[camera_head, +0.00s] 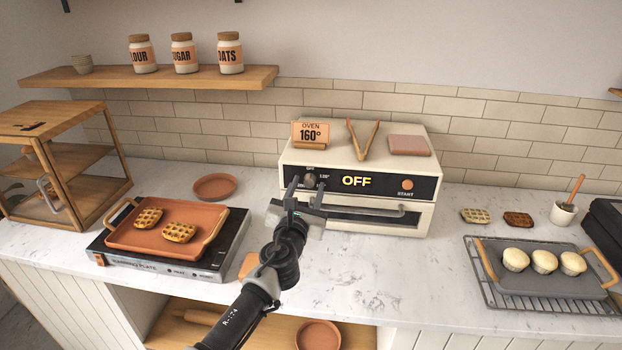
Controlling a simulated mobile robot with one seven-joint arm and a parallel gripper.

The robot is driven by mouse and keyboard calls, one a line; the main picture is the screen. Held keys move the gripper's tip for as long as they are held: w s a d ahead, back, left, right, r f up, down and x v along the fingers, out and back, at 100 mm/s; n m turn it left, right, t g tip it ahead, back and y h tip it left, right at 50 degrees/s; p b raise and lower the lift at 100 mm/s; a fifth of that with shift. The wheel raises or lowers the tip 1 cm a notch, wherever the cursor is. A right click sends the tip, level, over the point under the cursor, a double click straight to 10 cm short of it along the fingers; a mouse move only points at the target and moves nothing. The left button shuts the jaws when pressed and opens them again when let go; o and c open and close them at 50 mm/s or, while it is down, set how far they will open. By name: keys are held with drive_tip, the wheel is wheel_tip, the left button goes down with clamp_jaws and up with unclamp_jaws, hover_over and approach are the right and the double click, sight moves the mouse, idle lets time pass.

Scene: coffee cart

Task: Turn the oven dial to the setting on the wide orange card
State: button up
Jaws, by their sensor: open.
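The cream oven (290,157) stands against the tiled wall, with a black front panel. The wide orange card (310,134) stands in a wooden holder on top of the oven and reads OVEN 160°. My gripper (306,186) is open in front of the panel's left part, its fingers to either side of the dial. I cannot tell whether they touch it.
An orange START button (407,184) is at the panel's right, above the door handle (360,211). Wooden tongs (362,141) and a pink block (409,146) lie on the oven. A warming plate with an orange waffle tray (135,238) is left; a grey tray (515,283) with buns is right.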

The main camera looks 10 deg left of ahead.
drive_tip(key=shift+w, duration=0.25)
drive_tip(key=shift+s, duration=0.1)
drive_tip(key=shift+c, duration=0.3)
drive_tip(key=c, duration=1)
